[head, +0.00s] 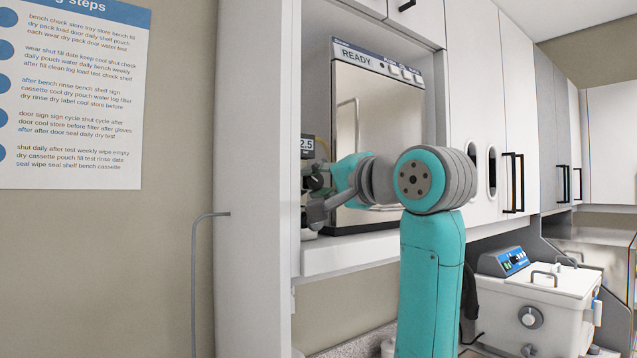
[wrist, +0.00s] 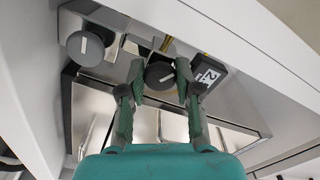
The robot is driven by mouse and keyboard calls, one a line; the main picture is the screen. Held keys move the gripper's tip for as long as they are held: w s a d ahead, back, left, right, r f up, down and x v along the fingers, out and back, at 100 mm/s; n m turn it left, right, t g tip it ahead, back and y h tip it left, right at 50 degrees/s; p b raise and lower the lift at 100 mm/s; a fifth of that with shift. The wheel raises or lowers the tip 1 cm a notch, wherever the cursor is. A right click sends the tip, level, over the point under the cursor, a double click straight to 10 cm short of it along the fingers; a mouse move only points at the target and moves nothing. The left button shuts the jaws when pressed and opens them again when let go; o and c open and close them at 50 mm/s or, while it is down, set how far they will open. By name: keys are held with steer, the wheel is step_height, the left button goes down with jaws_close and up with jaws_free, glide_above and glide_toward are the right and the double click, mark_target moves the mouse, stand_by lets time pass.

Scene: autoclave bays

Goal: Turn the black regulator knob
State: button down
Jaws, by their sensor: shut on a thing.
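The black regulator knob (wrist: 159,76) shows in the wrist view, round and dark with a pale pointer line. My gripper (wrist: 160,70) has one finger on each side of it and is shut on it. In the head view my gripper (head: 317,185) reaches into the autoclave bay at the left side of the autoclave. The knob cannot be made out there behind the fingers and wrist. A small dark display (wrist: 208,76) sits right beside the knob in the wrist view; it also shows in the head view (head: 307,145), reading about 2.5.
A second, grey knob (wrist: 86,47) on a plate lies left of my fingers in the wrist view. The autoclave (head: 375,110), marked READY, stands close behind my wrist. The bay's side panel (head: 255,150) and shelf edge (head: 350,255) bound the space. A white bath unit (head: 545,300) stands lower right.

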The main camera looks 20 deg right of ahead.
steer(key=m, duration=0.5)
steer(key=shift+m, duration=0.3)
stand_by(0.4)
steer(key=c, duration=0.8)
jaws_free()
steer(key=v, duration=1.2)
